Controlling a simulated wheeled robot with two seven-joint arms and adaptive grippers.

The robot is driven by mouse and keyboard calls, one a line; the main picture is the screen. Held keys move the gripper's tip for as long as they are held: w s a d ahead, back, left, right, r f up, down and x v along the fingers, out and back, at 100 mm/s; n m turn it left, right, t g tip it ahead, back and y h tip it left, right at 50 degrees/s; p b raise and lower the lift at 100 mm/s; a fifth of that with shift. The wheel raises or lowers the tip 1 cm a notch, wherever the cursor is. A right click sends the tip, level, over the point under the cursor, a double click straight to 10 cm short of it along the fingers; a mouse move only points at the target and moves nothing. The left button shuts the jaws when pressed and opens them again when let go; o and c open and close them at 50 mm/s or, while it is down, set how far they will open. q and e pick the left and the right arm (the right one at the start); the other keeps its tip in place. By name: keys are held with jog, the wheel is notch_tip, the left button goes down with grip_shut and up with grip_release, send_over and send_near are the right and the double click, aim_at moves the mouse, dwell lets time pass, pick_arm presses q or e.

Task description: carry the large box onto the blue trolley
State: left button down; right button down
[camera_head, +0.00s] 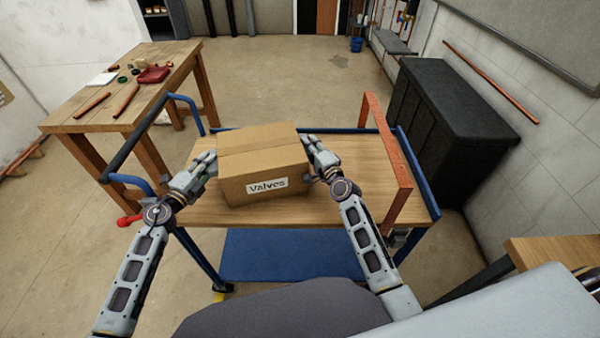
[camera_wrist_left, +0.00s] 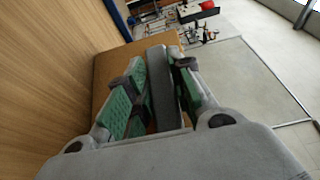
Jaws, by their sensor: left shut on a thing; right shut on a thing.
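The large box (camera_head: 262,163) is brown cardboard with tape along its top and a "Valves" label on its front. It is upright, over or on the wooden top of the blue trolley (camera_head: 350,180); I cannot tell whether its base touches. My left gripper (camera_head: 208,162) is at the box's left side and my right gripper (camera_head: 314,150) at its right side, both shut on it. In the left wrist view the left gripper's green-padded fingers (camera_wrist_left: 155,95) are against the brown box (camera_wrist_left: 112,65). The box's far and lower sides are hidden.
A wooden workbench (camera_head: 120,80) with tools and a red item (camera_head: 152,75) stands left of the trolley. A black cabinet (camera_head: 445,120) stands to the right. An orange-red upright frame (camera_head: 388,160) rises at the trolley's right end. Open floor (camera_head: 290,80) lies behind.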

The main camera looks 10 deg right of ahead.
pick_arm(q)
jog(key=c, duration=1.6)
grip_release()
jog(key=shift+f, duration=0.1)
jog(key=shift+c, duration=0.2)
pick_arm(e)
jog(key=c, duration=1.6)
grip_release()
jog(key=shift+f, duration=0.15)
jog(key=shift+c, duration=0.2)
pick_arm(q)
jog(key=o, duration=0.4)
jog(key=shift+s, duration=0.1)
pick_arm(e)
jog(key=o, duration=0.4)
jog(key=shift+s, duration=0.1)
pick_arm(q)
jog(key=o, duration=0.8)
jog(key=shift+r, duration=0.3)
notch_tip(320, 180, up, 10)
jog(key=shift+f, duration=0.15)
pick_arm(e)
jog(key=o, duration=0.8)
